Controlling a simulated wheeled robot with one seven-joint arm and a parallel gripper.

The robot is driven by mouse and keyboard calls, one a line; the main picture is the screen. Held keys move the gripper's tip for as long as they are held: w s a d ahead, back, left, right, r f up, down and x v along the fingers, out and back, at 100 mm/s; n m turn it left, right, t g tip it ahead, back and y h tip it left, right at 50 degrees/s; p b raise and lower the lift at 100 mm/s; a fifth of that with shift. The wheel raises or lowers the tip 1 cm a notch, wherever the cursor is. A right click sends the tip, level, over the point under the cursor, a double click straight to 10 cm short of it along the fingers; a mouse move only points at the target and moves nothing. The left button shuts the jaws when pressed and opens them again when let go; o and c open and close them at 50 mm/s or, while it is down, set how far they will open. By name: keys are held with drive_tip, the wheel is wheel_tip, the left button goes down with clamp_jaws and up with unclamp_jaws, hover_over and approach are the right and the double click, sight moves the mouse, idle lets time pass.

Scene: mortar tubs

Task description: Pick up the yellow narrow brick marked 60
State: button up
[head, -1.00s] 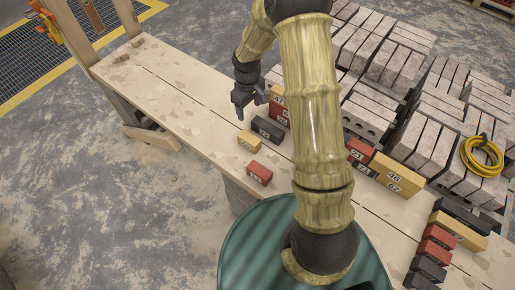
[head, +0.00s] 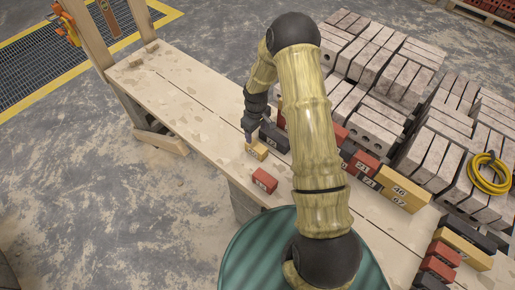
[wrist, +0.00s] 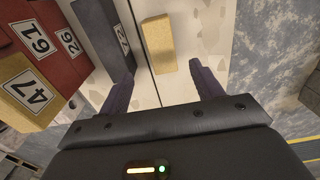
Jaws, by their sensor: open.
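The small yellow narrow brick (head: 257,151) lies on the plank bench just in front of a dark brick; its number is too small to read surely. It also shows in the wrist view (wrist: 158,44), number face not visible, its near end roughly in line with the gap between my fingers. My gripper (wrist: 163,68) is open and empty, one finger on each side of that gap. In the head view my gripper (head: 249,136) points down close above the brick. Contact cannot be told.
A dark brick marked 72 (wrist: 104,38) stands close on the left finger's side. Bricks marked 26, 61 (wrist: 38,44) and 47 (wrist: 30,90) are farther left. A red brick (head: 265,180) lies nearer on the bench (head: 175,95). The bench's left part is mostly clear.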

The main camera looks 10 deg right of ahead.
sight(256, 145)
wheel_tip(256, 145, down, 5)
drive_tip(key=shift+f, duration=0.15)
drive_tip(key=shift+f+p, duration=0.1)
drive_tip(key=shift+p, duration=0.2)
drive_tip(key=shift+s+f+p, duration=0.2)
drive_tip(key=shift+f+p, duration=0.4)
drive_tip(key=shift+f, duration=1.9)
drive_tip(key=c, duration=1.4)
